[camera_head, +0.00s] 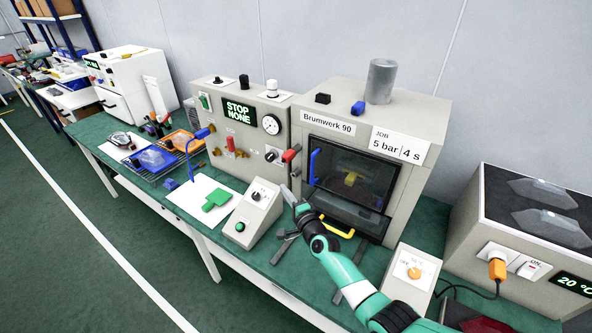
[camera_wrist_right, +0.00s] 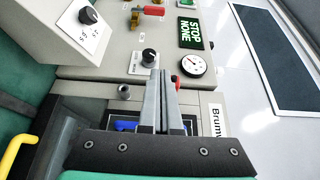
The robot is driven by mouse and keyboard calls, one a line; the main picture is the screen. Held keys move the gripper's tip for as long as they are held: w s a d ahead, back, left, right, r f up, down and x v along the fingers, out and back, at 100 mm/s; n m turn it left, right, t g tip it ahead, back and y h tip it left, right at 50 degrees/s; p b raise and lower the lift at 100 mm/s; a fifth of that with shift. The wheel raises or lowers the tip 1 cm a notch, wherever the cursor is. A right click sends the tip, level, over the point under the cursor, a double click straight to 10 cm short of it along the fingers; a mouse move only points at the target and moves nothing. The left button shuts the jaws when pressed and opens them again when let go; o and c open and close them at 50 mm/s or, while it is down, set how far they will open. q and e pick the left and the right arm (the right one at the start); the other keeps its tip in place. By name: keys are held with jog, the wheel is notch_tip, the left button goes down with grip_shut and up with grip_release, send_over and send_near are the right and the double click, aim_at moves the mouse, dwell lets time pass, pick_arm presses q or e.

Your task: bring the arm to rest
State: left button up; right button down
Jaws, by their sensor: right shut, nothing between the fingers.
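My right arm, teal and black, comes in from the lower right in the head view. Its gripper (camera_head: 288,194) is raised over the bench, in front of the left side of the Brumwerk 90 machine (camera_head: 428,97). In the right wrist view the two grey fingers (camera_wrist_right: 163,76) lie close together with nothing between them. They point toward the panel with the green STOP NONE display (camera_wrist_right: 191,33) and the gauge (camera_wrist_right: 192,66). My left gripper is in neither view.
A sloped control box (camera_head: 256,205) stands left of the gripper, and a yellow handle (camera_head: 338,229) is just beside the arm. A blue handle (camera_head: 314,166) is on the machine door. A box with an orange knob (camera_head: 413,273) stands right of the arm. White paper (camera_head: 185,203) lies further left.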

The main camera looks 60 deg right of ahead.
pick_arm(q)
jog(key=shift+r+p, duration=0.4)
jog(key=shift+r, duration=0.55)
pick_arm(e)
jog(key=a, duration=0.2)
jog(key=shift+a+f, duration=0.15)
jog(key=shift+a, duration=0.2)
